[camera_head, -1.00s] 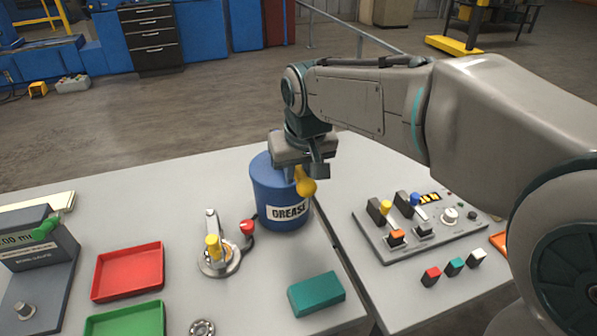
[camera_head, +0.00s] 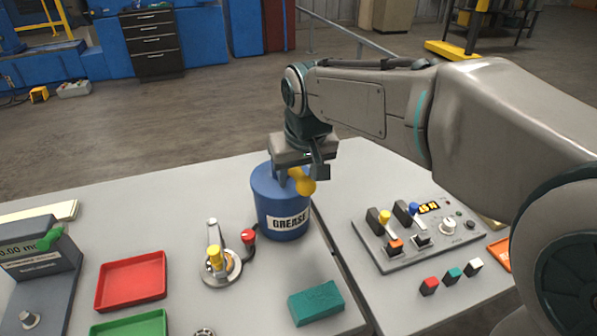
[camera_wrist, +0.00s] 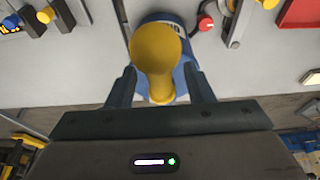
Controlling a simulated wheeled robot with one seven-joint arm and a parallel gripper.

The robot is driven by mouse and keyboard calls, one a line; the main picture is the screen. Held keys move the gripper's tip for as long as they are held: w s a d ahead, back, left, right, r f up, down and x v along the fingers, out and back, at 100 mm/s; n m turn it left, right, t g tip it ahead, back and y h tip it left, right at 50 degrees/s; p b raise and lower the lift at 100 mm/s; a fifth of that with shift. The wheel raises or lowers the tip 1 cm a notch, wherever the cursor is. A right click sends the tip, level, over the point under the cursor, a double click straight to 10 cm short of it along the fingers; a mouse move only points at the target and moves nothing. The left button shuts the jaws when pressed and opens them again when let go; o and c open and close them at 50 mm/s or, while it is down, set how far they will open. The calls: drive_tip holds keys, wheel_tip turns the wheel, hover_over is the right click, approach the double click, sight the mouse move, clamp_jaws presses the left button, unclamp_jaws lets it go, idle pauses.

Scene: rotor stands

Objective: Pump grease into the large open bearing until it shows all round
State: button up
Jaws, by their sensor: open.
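The blue grease drum (camera_head: 281,205), labelled GREASE, stands on the table below my gripper (camera_head: 303,172). The yellow pump knob (camera_head: 306,186) stands at my gripper. In the wrist view, the knob (camera_wrist: 157,50) and its stem lie between my two fingers (camera_wrist: 160,88), which are open with a small gap each side. A red-tipped nozzle (camera_head: 248,237) sits on a dark hose left of the drum. Beside it is a round metal fixture (camera_head: 222,270) with a lever and yellow knob; I cannot tell whether its ring is the large bearing. Another ring-shaped bearing (camera_head: 205,332) is cut off at the bottom edge.
A red tray (camera_head: 131,281) and a green tray (camera_head: 132,325) lie at left beside a gauge (camera_head: 40,250). A teal block (camera_head: 316,303) lies in front of the drum. A switch panel (camera_head: 420,236) stands right, across a table gap.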

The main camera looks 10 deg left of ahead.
wheel_tip(320, 180, up, 7)
drive_tip(key=p, duration=0.5)
drive_tip(key=shift+d, duration=0.15)
idle(0.8)
